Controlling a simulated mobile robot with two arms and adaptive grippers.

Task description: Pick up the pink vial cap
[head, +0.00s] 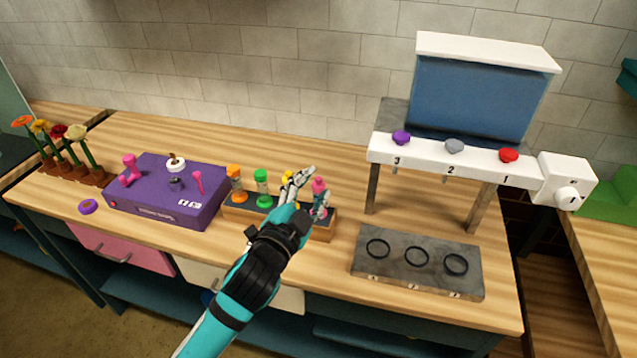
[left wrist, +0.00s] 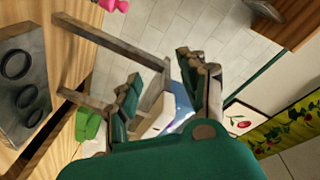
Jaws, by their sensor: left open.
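The pink vial cap (head: 319,185) sits on the rightmost vial in a wooden rack (head: 237,214) on the counter. My left gripper (head: 309,189) is open, with its fingers close to the pink cap; I cannot tell whether they touch it. In the left wrist view the gripper (left wrist: 163,70) shows spread fingers with nothing between them. A pink thing (left wrist: 114,4), likely the cap, shows at the top edge of that view, outside the fingers. My gripper partly hides the pink vial and a yellow vial cap (head: 287,176). My right gripper is not in view.
Orange (head: 235,171) and green (head: 262,174) vials stand left in the rack. A purple box (head: 150,206) with small items lies further left. At right are a dispenser stand (head: 440,162) and a grey slab (head: 400,278) with black rings.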

